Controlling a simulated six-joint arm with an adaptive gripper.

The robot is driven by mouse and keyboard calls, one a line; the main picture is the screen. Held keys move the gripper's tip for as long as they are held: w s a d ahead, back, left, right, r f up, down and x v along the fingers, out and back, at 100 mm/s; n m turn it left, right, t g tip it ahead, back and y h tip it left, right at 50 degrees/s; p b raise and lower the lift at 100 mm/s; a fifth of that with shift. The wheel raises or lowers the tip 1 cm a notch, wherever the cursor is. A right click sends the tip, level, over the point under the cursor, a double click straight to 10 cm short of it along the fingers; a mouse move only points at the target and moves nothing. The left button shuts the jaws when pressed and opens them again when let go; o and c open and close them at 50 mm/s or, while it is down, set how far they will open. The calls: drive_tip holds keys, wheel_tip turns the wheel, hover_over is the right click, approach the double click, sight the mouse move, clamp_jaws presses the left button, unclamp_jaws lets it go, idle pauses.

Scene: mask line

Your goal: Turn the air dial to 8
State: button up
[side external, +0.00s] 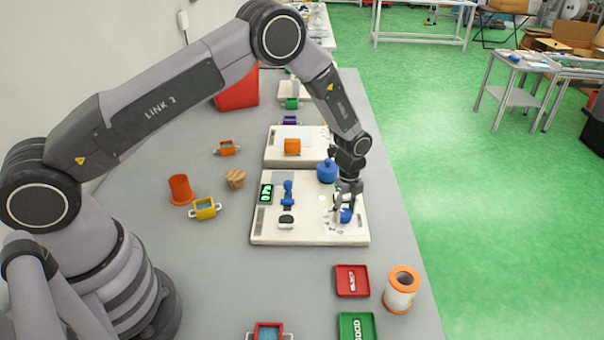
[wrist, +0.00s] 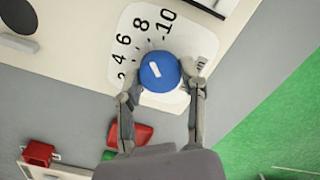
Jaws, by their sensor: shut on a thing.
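The air dial is a round blue knob (side external: 346,216) on the right front part of a cream panel (side external: 265,238). In the wrist view the knob (wrist: 160,71) sits on a white scale (wrist: 120,68) marked from 2 to 10. Its short white mark tilts up and left, toward the 6 to 8 side; the exact reading is hard to tell. My gripper (side external: 345,205) is over the dial, and in the wrist view its fingers (wrist: 162,82) are shut on the knob from both sides.
The panel also carries a small green display (side external: 266,193), a blue lever (side external: 288,191), a black-and-white switch (side external: 286,222) and a blue round piece (side external: 327,171). Red (side external: 352,281) and green (side external: 357,326) trays and an orange-rimmed spool (side external: 402,288) stand in front.

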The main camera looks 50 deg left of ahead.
sight(344, 212)
drive_tip(key=shift+a+f, duration=0.1)
drive_tip(key=o, duration=1.2)
drive_tip(key=shift+c, duration=0.2)
wheel_tip(344, 212, up, 12)
